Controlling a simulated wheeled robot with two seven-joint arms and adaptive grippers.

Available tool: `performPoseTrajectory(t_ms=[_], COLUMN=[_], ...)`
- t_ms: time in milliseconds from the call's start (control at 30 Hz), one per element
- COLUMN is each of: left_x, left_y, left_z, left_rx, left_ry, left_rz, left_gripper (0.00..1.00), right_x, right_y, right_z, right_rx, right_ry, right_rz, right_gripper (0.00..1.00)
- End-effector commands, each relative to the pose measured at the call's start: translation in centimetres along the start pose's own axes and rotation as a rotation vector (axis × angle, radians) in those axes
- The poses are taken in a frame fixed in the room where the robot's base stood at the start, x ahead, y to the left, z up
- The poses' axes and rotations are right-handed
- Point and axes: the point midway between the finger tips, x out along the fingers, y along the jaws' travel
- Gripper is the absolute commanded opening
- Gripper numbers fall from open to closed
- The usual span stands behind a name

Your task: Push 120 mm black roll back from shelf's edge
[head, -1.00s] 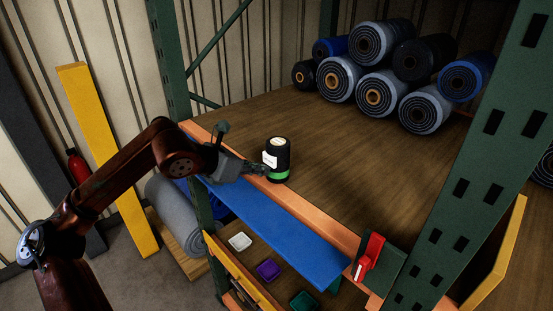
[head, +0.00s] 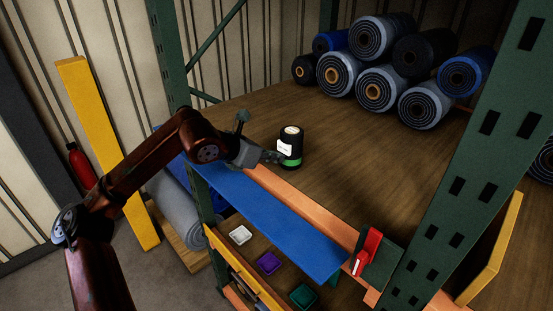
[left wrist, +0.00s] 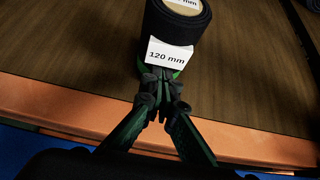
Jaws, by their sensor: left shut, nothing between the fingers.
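The 120 mm black roll (head: 291,147) stands upright on the wooden shelf (head: 330,200), a little behind the orange front beam (head: 310,214). It has a white label and a green band near its base. In the left wrist view the roll (left wrist: 178,28) shows its "120 mm" label facing me. My left gripper (head: 276,157) is shut and empty, with its fingertips at the front of the roll, low by the green band. In the left wrist view the fingertips (left wrist: 160,82) overlap the roll's lower front and seem to touch it. My right gripper is not in view.
Several large rolls (head: 385,70) are stacked at the back of the shelf. A blue strip (head: 270,215) runs along the front. A red device (head: 366,250) sits by the right green post (head: 470,170). The shelf behind the black roll is clear.

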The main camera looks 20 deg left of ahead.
Motion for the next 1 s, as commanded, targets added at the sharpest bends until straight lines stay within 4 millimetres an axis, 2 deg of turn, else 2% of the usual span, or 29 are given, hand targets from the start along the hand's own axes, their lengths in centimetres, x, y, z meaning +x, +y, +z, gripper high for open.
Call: performPoseTrajectory(t_ms=[467, 1000], left_x=[0.4, 2.9], left_y=[0.0, 0.0], left_z=[0.2, 1.9], left_rx=[0.0, -0.001], left_ry=[0.001, 0.0], left_rz=[-0.001, -0.001], left_gripper=[0.0, 0.0], right_x=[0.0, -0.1], right_y=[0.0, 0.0], right_z=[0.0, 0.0], right_rx=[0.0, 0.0], right_ry=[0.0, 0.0], right_rz=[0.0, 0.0], right_gripper=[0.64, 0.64])
